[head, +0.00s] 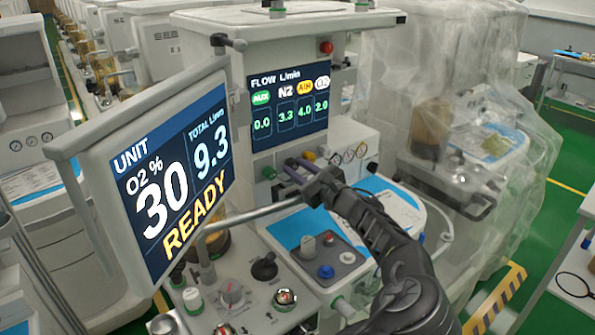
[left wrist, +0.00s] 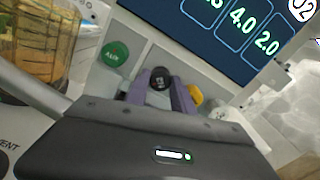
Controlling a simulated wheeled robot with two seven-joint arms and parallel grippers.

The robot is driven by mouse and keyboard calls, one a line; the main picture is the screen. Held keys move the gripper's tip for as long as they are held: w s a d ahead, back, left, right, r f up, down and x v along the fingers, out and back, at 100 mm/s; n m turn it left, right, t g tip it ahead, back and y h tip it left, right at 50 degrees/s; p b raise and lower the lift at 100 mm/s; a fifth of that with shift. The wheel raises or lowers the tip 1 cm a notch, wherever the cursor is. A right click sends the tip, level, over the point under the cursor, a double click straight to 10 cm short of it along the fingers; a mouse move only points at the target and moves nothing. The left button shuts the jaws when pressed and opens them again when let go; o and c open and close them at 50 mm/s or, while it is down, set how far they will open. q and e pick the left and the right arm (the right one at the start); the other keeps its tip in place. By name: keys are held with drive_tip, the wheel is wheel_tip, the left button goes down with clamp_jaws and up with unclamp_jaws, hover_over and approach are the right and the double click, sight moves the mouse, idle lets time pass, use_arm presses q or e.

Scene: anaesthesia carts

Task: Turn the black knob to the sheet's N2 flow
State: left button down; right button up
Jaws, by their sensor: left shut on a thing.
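The black knob (left wrist: 160,78) shows in the left wrist view between the purple fingers of my left gripper (left wrist: 162,92), which is shut on it. In the head view my left gripper (head: 293,167) reaches the knob row under the flow screen and hides the black knob. The flow screen (head: 289,112) reads AUX 0.0, N2 3.3, AIR 4.0 and O2 2.0. A white printed sheet (head: 401,208) seems to lie on the cart top, partly behind my arm; its text is too small to read. My right gripper is not in view.
A green knob (left wrist: 116,54) sits left of the black one; a yellow knob (left wrist: 194,95) and a white knob (left wrist: 218,110) sit to its right. The large unit screen (head: 165,180) stands close on the left, reading READY. A plastic-covered cart (head: 470,130) stands at the right.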

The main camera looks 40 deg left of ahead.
use_arm(q)
drive_tip(key=c, duration=1.1)
unclamp_jaws()
drive_tip(key=b+v, duration=0.1)
drive_tip(key=v, duration=0.6)
drive_tip(key=shift+s+d, duration=0.1)
drive_tip(key=shift+d, duration=0.3)
